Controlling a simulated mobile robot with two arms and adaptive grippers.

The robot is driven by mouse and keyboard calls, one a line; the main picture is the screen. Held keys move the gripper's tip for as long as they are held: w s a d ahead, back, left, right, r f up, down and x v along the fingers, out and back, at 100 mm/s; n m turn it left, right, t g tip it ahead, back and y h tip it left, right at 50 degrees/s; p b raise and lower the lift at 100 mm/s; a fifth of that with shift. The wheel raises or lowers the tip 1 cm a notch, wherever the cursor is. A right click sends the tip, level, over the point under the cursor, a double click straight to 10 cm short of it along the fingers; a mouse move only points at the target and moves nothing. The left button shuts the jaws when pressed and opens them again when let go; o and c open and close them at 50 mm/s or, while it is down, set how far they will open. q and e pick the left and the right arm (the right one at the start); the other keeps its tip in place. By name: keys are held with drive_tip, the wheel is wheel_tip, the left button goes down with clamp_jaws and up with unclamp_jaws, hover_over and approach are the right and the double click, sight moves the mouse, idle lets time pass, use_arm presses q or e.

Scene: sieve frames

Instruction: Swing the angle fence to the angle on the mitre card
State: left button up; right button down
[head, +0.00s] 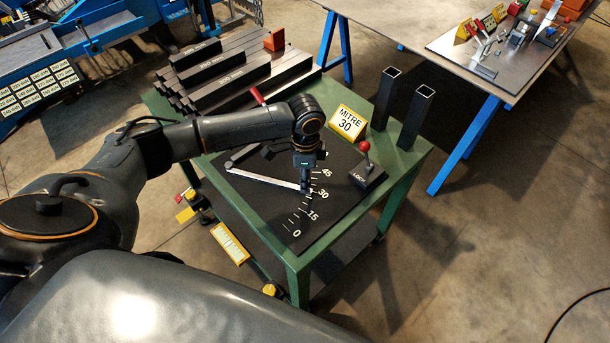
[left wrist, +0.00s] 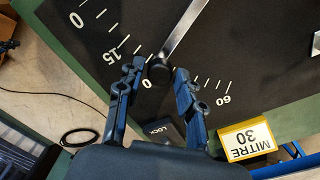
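The angle fence (head: 265,179) is a pale metal bar on a black plate (head: 250,208) with a white degree scale. It also shows in the left wrist view (left wrist: 187,25), where its outer end carries a round black knob (left wrist: 159,72). The knob sits close to the 30 label, whose 3 is partly hidden. My left gripper (left wrist: 158,70) points down with its fingers apart, one on each side of the knob; narrow gaps seem to show. It also shows in the head view (head: 306,188). The yellow-framed mitre card (head: 348,122) reads MITRE 30. My right gripper is out of view.
A lock lever with a red knob (head: 365,147) stands at the plate's right side. Two upright square tubes (head: 403,107) stand behind it on the green table (head: 422,150). Stacked dark bars (head: 235,72) lie at the back left. Another table (head: 420,30) stands at the back right.

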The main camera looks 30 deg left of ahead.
use_arm(q)
drive_tip(key=shift+o, duration=0.3)
wheel_tip(320, 180, up, 12)
idle(0.5)
idle(0.4)
